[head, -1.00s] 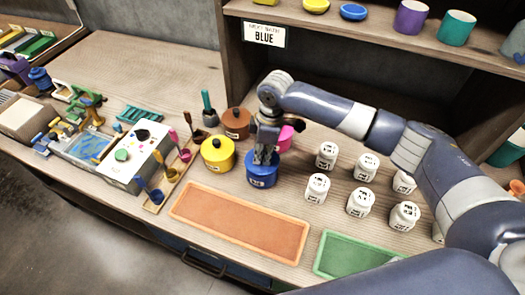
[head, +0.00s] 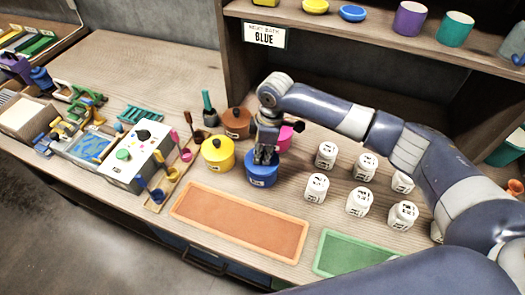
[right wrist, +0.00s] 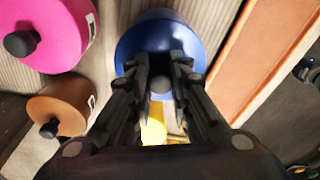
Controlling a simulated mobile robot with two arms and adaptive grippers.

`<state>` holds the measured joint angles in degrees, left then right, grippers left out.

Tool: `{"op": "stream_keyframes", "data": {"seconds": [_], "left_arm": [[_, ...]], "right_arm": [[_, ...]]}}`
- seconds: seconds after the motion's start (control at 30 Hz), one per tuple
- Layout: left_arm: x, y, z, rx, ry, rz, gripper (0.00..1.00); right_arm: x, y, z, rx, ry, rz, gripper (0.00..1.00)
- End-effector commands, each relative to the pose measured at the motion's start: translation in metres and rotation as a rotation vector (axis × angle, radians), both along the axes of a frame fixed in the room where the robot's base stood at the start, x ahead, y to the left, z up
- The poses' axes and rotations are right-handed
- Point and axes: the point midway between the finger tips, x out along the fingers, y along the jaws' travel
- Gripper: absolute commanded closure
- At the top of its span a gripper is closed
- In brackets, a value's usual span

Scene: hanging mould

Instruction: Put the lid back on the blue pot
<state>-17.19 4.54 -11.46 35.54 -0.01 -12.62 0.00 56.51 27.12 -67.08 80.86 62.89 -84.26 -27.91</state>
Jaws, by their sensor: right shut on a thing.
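The blue pot (head: 262,178) stands on the wooden counter behind the orange tray. My right gripper (head: 265,157) is directly over it, pointing down. In the right wrist view its fingers (right wrist: 160,88) are closed around a dark round knob (right wrist: 160,84) in front of the blue round top (right wrist: 158,35). The lid is at the pot's mouth, mostly hidden by the fingers. I cannot tell whether it sits fully on the rim. My left gripper is not in view.
The yellow pot (head: 217,156), brown pot (head: 236,124) and pink pot (head: 285,138) stand close around it. Several white jars (head: 317,188) are to the right. The orange tray (head: 240,222) and green tray (head: 355,254) lie in front. A shelf (head: 390,45) overhangs behind.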

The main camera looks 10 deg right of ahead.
Motion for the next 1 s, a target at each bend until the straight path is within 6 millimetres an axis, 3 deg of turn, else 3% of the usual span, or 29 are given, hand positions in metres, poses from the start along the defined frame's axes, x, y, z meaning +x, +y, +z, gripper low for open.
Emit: {"op": "stream_keyframes", "data": {"seconds": [1.0], "left_arm": [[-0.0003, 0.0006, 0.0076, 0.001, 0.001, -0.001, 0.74]], "right_arm": [[-0.0004, 0.0003, -0.0032, 0.0, 0.001, 0.0, 1.0]]}}
